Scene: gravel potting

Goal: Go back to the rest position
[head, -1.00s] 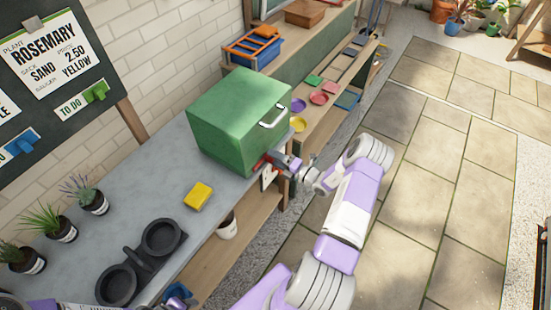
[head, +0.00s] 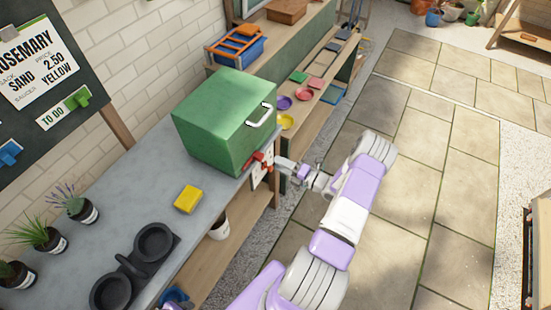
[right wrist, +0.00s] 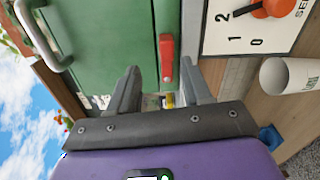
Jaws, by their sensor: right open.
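My right gripper (head: 279,161) is at the front right corner of the green box (head: 215,130), close to its red lever (head: 257,160). In the right wrist view, the two fingers of this gripper (right wrist: 160,80) stand apart with nothing held between them. The red lever (right wrist: 167,58) shows beyond and between the fingertips, on the green box front (right wrist: 105,45). I cannot tell whether a finger touches it. My left gripper is not in view.
A grey bench (head: 130,195) holds the box, a yellow block (head: 188,199), a dark two-ring holder (head: 133,268) and potted plants (head: 74,204). A white dial panel (right wrist: 255,25) and a white cup (right wrist: 290,75) are near the gripper. Paved floor (head: 400,230) at right is clear.

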